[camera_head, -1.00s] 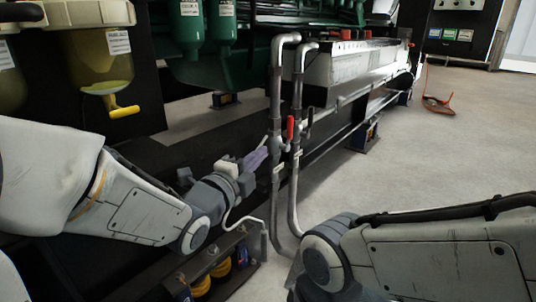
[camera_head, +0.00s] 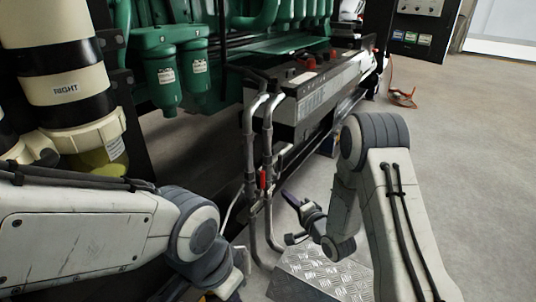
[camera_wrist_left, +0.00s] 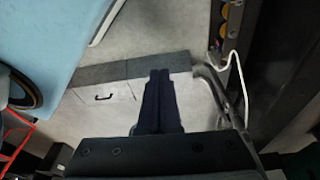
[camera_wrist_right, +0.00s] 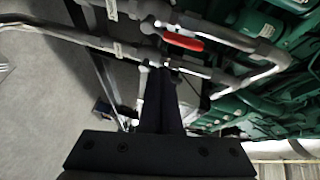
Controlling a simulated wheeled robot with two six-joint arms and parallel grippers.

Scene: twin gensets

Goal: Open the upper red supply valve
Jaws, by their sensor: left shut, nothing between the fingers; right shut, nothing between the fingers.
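A red valve lever (camera_head: 262,179) sits on the left of two upright grey pipes (camera_head: 250,140), beside the engine. It stands upright, roughly along the pipe. In the right wrist view the red lever (camera_wrist_right: 183,41) lies just beyond my right fingertips. My right gripper (camera_head: 289,197) is shut and empty, right of the pipes and pointing toward them. No contact with the lever shows. My left gripper's fingers (camera_wrist_left: 160,75) are shut and empty in the left wrist view, over the floor. They cannot be made out in the head view.
A green engine (camera_head: 175,75) and a grey battery box (camera_head: 310,90) stand behind the pipes. A metal tread plate (camera_head: 325,270) lies in front. A cream canister (camera_head: 65,85) stands at left. Open floor (camera_head: 450,140) is at right.

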